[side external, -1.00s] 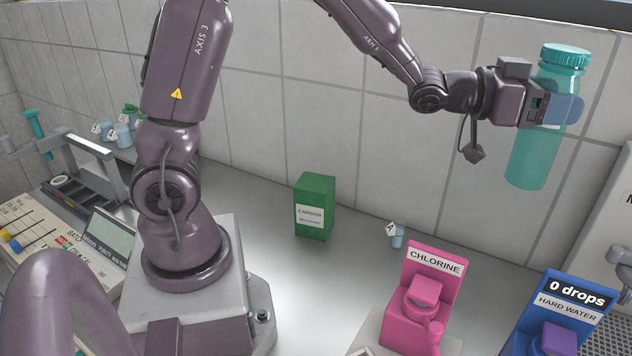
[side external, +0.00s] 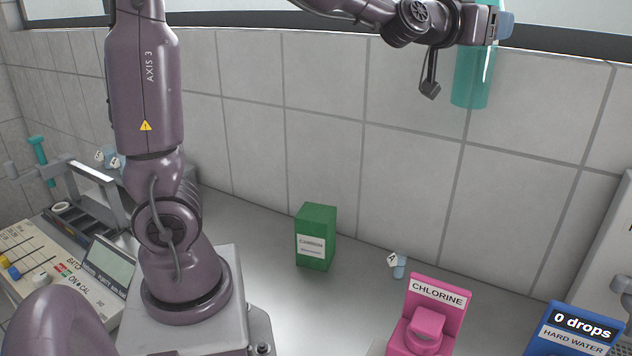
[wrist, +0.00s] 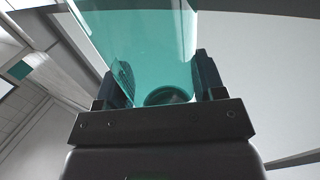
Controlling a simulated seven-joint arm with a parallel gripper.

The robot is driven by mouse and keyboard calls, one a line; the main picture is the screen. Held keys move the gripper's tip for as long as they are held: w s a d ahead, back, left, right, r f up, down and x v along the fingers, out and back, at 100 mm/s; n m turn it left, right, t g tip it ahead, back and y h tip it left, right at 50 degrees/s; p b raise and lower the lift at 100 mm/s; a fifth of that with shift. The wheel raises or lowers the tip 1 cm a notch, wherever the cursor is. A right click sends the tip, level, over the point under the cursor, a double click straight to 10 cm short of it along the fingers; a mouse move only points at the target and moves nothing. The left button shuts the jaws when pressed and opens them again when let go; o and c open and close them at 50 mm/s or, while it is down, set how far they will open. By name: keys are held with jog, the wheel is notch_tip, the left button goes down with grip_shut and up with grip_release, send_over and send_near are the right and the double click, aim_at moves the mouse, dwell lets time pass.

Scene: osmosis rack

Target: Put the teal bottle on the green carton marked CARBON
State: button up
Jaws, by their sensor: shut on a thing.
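The teal bottle (side external: 472,80) is held upright high above the counter at the upper right of the side view. Its top is cut off by the picture's edge. My gripper (side external: 494,24) is shut around its upper part. In the wrist view the see-through teal bottle (wrist: 145,45) sits between the two dark fingers of my gripper (wrist: 165,80). The green carton (side external: 315,237) with a white CARBON label stands upright on the counter near the wall, below and left of the bottle. Nothing rests on its top.
The pink CHLORINE stand (side external: 436,312) and blue HARD WATER stand (side external: 574,330) are at the front right. A control panel (side external: 50,255) is at the left. The counter around the carton is clear.

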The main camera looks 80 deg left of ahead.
jog(key=s+a+f+n+g+y, duration=0.4)
jog(key=s+a+n+g+y, duration=0.25)
jog(key=s+n+g, duration=0.35)
jog(key=s+a+f+n+g+y, duration=0.3)
jog(key=s+a+n+g+y, duration=0.35)
jog(key=s+g, duration=0.55)
notch_tip(320, 180, down, 19)
jog(key=a+h, duration=0.1)
jog(key=shift+s+n, duration=0.15)
jog(key=shift+n, duration=0.2)
jog(key=shift+a, duration=0.1)
jog(key=shift+f, duration=0.15)
jog(key=o, duration=0.9)
